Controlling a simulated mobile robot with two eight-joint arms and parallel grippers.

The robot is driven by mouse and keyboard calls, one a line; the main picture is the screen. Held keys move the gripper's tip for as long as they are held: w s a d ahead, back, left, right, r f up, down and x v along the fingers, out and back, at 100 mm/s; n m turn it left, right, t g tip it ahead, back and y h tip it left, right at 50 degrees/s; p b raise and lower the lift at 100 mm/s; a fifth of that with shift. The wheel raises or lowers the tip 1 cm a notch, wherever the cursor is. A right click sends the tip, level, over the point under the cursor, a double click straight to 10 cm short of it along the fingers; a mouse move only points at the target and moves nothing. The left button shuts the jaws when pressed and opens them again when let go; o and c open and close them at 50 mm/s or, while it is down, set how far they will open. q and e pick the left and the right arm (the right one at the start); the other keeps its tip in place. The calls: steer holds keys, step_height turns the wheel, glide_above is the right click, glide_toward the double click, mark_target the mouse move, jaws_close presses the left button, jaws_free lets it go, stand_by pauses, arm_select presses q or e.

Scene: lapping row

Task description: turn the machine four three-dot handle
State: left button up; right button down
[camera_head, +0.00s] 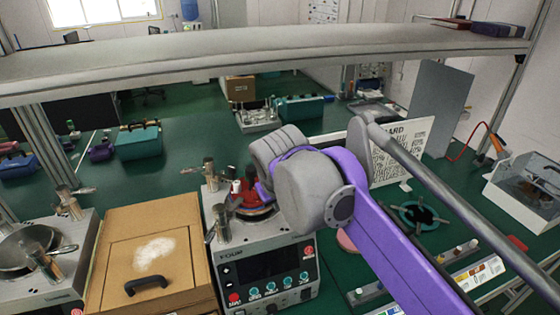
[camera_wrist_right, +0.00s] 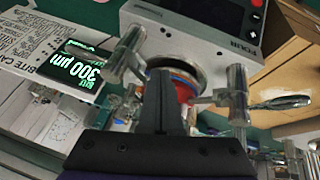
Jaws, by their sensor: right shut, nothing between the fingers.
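The machine labelled FOUR (camera_head: 262,265) stands in the lower middle of the head view, with a dark screen and a row of knobs. Metal posts with levers (camera_head: 221,222) stand around its round plate, and a red part (camera_head: 244,196) sits on top. I cannot make out dots on any handle. My right gripper (camera_head: 262,187) is over the plate, largely hidden by its grey wrist. In the right wrist view the dark fingers (camera_wrist_right: 165,92) are shut and empty, in front of the plate between two metal posts (camera_wrist_right: 126,52) and (camera_wrist_right: 237,95). My left gripper is not in view.
A cardboard box (camera_head: 150,255) with a black handle stands left of the machine, beside another machine (camera_head: 30,250). A grey shelf beam (camera_head: 270,50) crosses above.

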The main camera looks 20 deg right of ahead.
steer(key=w+r+n+h+b, duration=0.1)
steer(key=w+r+h+b, duration=0.1)
steer(key=w+r, duration=0.65)
steer(key=b+x, duration=0.1)
steer(key=x, duration=0.7)
steer(key=shift+w+d+b, duration=0.1)
steer(key=shift+w+b, duration=0.2)
steer(key=d, duration=0.1)
steer(key=w+d+f, duration=0.1)
steer(key=d, duration=0.2)
steer(key=shift+w+f, duration=0.2)
steer(key=shift+w, duration=0.1)
